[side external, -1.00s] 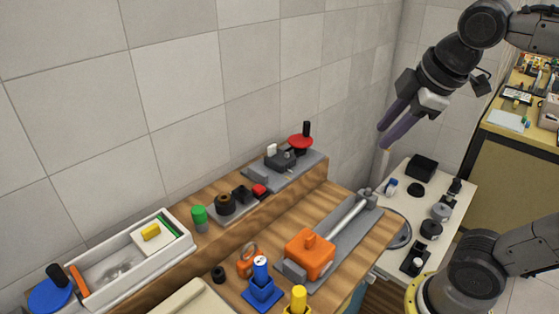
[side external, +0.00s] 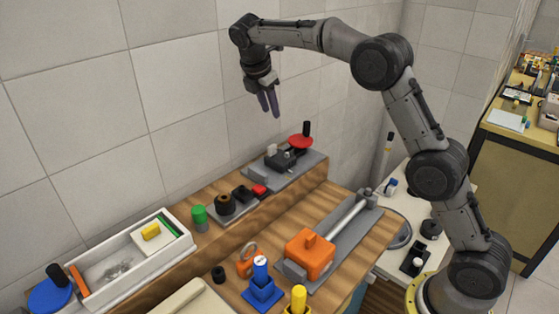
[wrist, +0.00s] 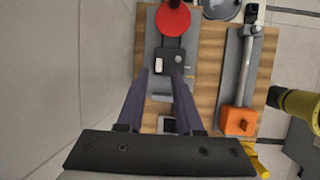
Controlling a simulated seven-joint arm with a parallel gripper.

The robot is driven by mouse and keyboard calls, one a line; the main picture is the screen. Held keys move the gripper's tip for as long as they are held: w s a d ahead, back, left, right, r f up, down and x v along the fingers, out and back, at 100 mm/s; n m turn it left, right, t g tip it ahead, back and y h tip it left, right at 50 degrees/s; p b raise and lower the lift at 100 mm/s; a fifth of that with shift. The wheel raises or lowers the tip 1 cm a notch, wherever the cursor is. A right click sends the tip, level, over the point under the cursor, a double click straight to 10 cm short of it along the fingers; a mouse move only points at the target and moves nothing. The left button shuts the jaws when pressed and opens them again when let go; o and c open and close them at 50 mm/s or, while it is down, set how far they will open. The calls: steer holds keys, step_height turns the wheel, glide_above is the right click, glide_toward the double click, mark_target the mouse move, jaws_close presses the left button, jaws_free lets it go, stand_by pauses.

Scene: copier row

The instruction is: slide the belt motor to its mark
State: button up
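An orange block with a raised top tab (side external: 310,254), which looks like the belt motor, sits on a grey rail plate (side external: 338,244) at the near end. A silver rod (side external: 347,219) runs from it to a grey end block. No clear mark shows on the plate. In the wrist view the orange block (wrist: 238,121) is at the lower right. My gripper (side external: 270,108) is open and empty, high above the back shelf, away from the orange block. Its two purple fingers (wrist: 160,76) are apart in the wrist view.
A fixture with a red disc (side external: 300,141) stands on the shelf below my gripper. A white tray (side external: 180,220), a green-capped cylinder (side external: 199,214), a blue holder (side external: 262,289) and a yellow piece (side external: 299,297) stand around. The tiled wall (side external: 180,80) is behind.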

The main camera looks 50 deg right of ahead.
steer(key=g, duration=0.1)
glide_above(272, 146)
steer(key=a, duration=0.2)
step_height(272, 146, down, 8)
steer(key=r, duration=0.1)
steer(key=shift+a+x, duration=0.1)
steer(key=shift+x, duration=1.7)
steer(key=shift+a+x, duration=0.15)
steer(key=shift+x, duration=1.65)
steer(key=shift+f, duration=0.1)
steer(key=shift+c, duration=0.3)
jaws_close()
